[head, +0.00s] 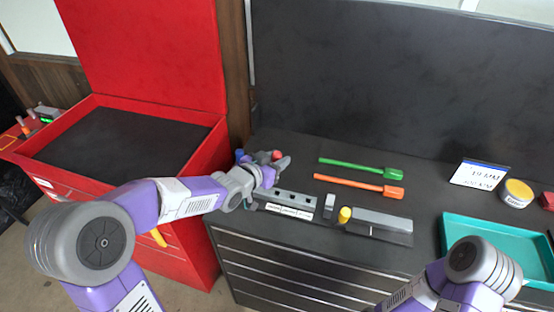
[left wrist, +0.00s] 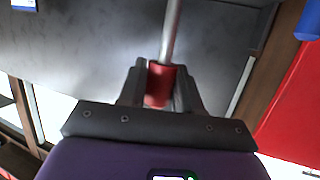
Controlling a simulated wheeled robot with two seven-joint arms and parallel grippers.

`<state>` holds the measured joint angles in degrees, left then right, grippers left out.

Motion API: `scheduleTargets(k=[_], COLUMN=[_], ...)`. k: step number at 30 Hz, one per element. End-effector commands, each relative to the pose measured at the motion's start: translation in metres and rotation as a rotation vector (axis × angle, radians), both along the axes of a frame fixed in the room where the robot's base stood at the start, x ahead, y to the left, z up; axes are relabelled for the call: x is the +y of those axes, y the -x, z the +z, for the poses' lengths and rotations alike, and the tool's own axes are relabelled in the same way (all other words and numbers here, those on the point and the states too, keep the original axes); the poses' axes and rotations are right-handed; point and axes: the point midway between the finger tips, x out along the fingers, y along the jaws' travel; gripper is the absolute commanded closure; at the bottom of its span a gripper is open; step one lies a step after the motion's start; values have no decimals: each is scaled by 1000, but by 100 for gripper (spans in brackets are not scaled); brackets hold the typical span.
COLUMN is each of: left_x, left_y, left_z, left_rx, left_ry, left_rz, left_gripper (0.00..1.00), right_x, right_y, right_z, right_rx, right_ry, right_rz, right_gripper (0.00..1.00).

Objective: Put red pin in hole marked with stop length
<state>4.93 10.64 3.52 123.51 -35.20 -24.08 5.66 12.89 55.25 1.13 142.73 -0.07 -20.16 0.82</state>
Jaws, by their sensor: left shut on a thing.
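My left gripper (head: 280,163) is shut on the red pin, above the back left of the bench. In the left wrist view the red grip of the pin (left wrist: 160,84) sits between the two fingers (left wrist: 160,90), with its metal rod running out beyond them. A grey block with dark square holes (head: 297,198) and white labels along its front lies just in front of the left gripper. The labels are too small to read. A sign (head: 480,175) at the right seems to read 19 MM on its upper line. My right gripper is out of view; only its arm shows.
A blue piece (head: 240,155) is beside the left gripper. Green (head: 360,167) and orange (head: 358,185) tools lie behind the block. A grey fixture (head: 380,222) with a yellow knob (head: 345,214) stands right of it. A teal tray (head: 448,235) and yellow tin (head: 517,193) are farther right.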

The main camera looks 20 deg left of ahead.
Motion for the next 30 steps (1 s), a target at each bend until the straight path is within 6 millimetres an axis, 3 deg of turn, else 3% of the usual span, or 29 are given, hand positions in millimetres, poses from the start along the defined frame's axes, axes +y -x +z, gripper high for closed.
scheduleTargets(k=[18,30], left_x=[0,0], left_y=[0,0], left_z=[-54,-56], left_rx=[0,0], left_ry=[0,0], left_rz=[0,0], left_gripper=[97,97], right_x=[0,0], right_y=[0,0], right_z=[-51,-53], right_rx=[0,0], right_ry=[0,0], right_rz=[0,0], right_gripper=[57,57])
